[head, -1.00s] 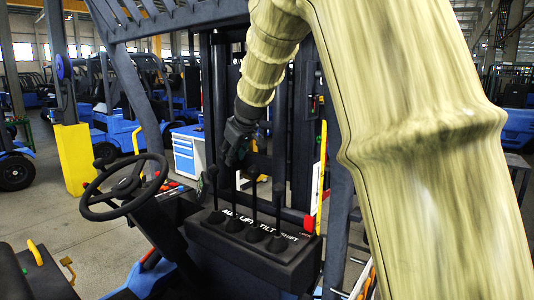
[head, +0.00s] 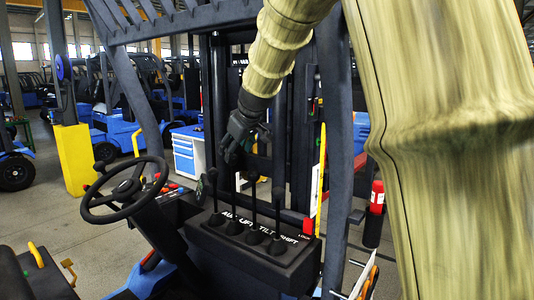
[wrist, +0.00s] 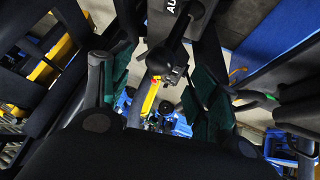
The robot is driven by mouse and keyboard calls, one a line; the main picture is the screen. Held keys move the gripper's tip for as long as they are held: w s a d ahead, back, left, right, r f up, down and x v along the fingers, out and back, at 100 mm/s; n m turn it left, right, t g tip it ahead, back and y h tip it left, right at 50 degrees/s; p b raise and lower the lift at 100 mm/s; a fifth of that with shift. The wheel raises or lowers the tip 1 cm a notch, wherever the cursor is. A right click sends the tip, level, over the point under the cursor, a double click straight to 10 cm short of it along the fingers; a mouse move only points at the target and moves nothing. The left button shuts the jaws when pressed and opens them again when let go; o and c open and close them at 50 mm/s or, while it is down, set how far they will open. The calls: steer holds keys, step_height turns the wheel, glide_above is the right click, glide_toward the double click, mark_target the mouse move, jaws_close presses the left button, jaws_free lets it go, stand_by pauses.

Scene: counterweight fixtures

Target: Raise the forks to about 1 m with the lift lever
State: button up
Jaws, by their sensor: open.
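The black lever box (head: 270,262) carries a row of upright levers labelled AUX, LIFT, TILT and SHIFT. The lift lever (head: 236,200) is second from the left; its top is close under my gripper (head: 230,158) in the head view. The AUX lever (head: 214,192), tilt lever (head: 254,205) and shift lever (head: 278,212) stand around it. In the wrist view my gripper (wrist: 160,88) is open, with green-padded fingers apart. A dark lever (wrist: 160,60) shows between them, beside partly visible "AU" lettering; which lever is unclear there. Contact cannot be told. The forks are not visible.
The steering wheel (head: 125,190) is left of the levers. The dark mast (head: 290,130) and a cab post (head: 337,130) stand close behind and right. A red extinguisher (head: 374,212) is beyond. Blue trucks and a blue cabinet (head: 188,152) are in the background.

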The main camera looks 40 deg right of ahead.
steer(key=p+v, duration=0.1)
steer(key=v, duration=0.4)
steer(key=shift+s+r, duration=0.15)
steer(key=shift+r, duration=0.05)
stand_by(0.7)
